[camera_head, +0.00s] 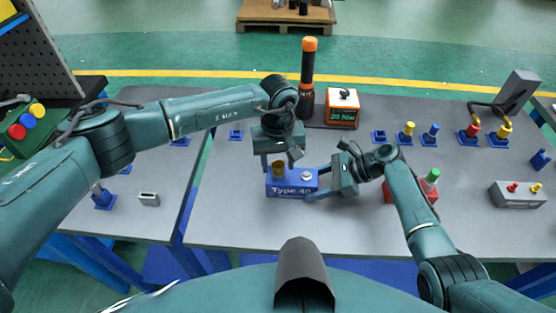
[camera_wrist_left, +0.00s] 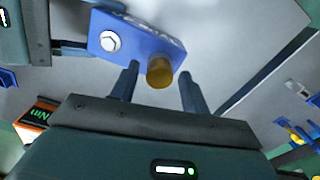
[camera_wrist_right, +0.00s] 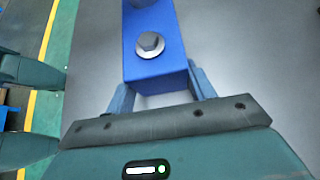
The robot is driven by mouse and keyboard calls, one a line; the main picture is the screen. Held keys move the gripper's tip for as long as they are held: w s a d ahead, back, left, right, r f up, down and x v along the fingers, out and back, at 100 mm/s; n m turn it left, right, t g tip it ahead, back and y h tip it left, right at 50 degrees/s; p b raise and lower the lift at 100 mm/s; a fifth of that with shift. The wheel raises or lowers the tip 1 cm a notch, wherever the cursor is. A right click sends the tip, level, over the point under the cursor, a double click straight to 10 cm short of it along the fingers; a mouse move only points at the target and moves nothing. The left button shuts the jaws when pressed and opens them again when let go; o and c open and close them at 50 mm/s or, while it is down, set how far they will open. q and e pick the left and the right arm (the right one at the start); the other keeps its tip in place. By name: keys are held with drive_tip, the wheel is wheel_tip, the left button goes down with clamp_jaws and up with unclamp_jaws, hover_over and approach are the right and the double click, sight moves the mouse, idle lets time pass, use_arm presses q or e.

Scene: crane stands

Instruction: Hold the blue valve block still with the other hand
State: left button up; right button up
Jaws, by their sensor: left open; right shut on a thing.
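The blue valve block (camera_head: 291,188), marked "Type 40", lies on the grey table in front of me. It has a brass-coloured knob (camera_wrist_left: 160,72) at one end and a silver hex bolt (camera_wrist_right: 150,43) at the other. My right gripper (camera_head: 316,184) is shut on the bolt end of the block, with one finger on each side, as the right wrist view (camera_wrist_right: 160,85) also shows. My left gripper (camera_head: 279,164) is open above the brass knob. In the left wrist view its fingers (camera_wrist_left: 156,82) stand on either side of the knob, apart from it.
A black tool with an orange top (camera_head: 308,75) and an orange box reading "20 N·m" (camera_head: 343,107) stand behind the block. A red block with a green-topped part (camera_head: 430,181) is beside my right arm. A grey box with knobs (camera_head: 517,194) stands at the right. The table front is clear.

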use_arm(q)
drive_tip(key=n, duration=1.1)
drive_tip(key=shift+n, duration=0.3)
drive_tip(key=n, duration=0.4)
drive_tip(key=shift+c, duration=0.6)
drive_tip(key=c, duration=0.9)
drive_tip(key=m, duration=0.3)
drive_tip(key=shift+m, duration=1.1)
